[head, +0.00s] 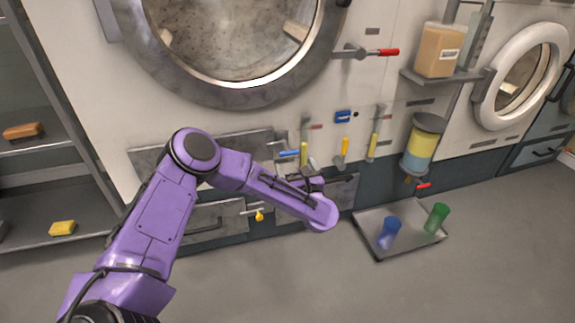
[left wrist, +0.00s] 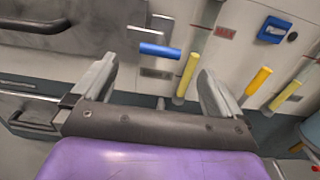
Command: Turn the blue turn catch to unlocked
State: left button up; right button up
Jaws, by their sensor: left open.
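The blue turn catch (head: 289,153) is a short blue handle on a small metal plate on the machine's lower front. It lies nearly level. In the left wrist view the blue catch (left wrist: 160,50) shows between and beyond the two fingertips, with its metal plates behind it. My left gripper (head: 298,170) is just below and in front of the catch, partly hidden by my purple arm. In the left wrist view the gripper (left wrist: 156,72) is open, with nothing between its fingers. I see no contact with the catch. My right gripper is out of view.
Yellow-handled levers (head: 345,147) and a blue box-shaped control (head: 343,116) sit right of the catch. A red-handled lever (head: 388,52) is higher up. A tray (head: 375,248) with a blue cup (head: 389,232) and green cup (head: 437,218) lies on the floor at right.

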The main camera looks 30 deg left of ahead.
aim_at(287, 148)
pick_arm(q)
jog(key=b+x, duration=0.1)
jog(key=x, duration=0.9)
jog(key=shift+b, duration=0.4)
jog(key=shift+c, duration=0.3)
jog(key=shift+d, duration=0.1)
jog(key=c, duration=0.9)
